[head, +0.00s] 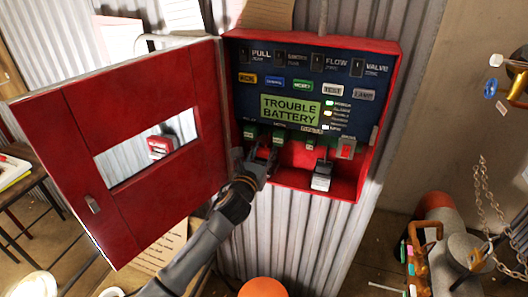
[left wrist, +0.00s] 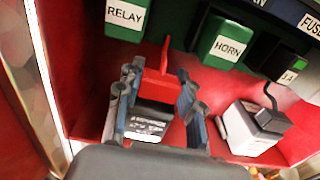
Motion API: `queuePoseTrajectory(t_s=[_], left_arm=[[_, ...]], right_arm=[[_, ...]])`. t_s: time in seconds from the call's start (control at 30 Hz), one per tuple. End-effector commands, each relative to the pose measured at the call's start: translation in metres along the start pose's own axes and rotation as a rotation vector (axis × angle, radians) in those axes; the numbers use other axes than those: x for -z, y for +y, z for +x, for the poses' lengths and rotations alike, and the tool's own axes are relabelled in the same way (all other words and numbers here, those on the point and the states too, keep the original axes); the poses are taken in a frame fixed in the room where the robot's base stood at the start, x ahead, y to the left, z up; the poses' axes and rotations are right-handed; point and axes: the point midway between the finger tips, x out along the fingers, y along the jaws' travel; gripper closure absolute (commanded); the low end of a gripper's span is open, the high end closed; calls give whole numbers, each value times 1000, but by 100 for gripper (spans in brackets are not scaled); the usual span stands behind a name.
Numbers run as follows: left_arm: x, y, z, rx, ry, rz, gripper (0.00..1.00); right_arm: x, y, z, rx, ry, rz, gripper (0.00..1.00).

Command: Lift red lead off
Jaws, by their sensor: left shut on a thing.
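The red lead (left wrist: 163,86) shows in the left wrist view as a red piece with a thin upright tab, between my left gripper's fingertips. My left gripper (left wrist: 160,92) is shut on it. A dark battery (left wrist: 148,121) with a white label lies just below, partly hidden by the fingers. In the head view my left gripper (head: 260,163) reaches into the lower left of the open red panel box (head: 286,180); the lead is hard to make out there. My right gripper is in neither view.
A second, grey-white battery (left wrist: 248,128) with a dark lead stands to the right. RELAY (left wrist: 127,18) and HORN (left wrist: 226,46) terminal blocks hang just above. The red door (head: 75,150) stands open at left. The panel screen (head: 290,109) reads TROUBLE BATTERY.

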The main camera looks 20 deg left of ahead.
Motion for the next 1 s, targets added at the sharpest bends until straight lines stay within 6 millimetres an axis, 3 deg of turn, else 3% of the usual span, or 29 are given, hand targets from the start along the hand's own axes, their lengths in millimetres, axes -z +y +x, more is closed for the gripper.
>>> queuePoseTrajectory(t_s=[0.03,0.1,0.43,0.47,0.53,0.57,0.87,1.0], left_arm=[[-13,1,0,0,-3,3,100],[-17,0,0,0,-4,2,100],[-18,0,1,0,-9,-1,100],[-18,0,1,0,-10,-1,61],[-18,1,1,0,-10,0,47],[-18,0,1,0,-9,0,44],[-15,0,-1,0,-5,0,44],[-14,1,-12,0,-3,2,44]], right_arm=[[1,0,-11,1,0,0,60],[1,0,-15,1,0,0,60],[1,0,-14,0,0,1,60],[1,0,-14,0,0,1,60],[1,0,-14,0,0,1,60],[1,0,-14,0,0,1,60],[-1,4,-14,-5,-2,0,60],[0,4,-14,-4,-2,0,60]])
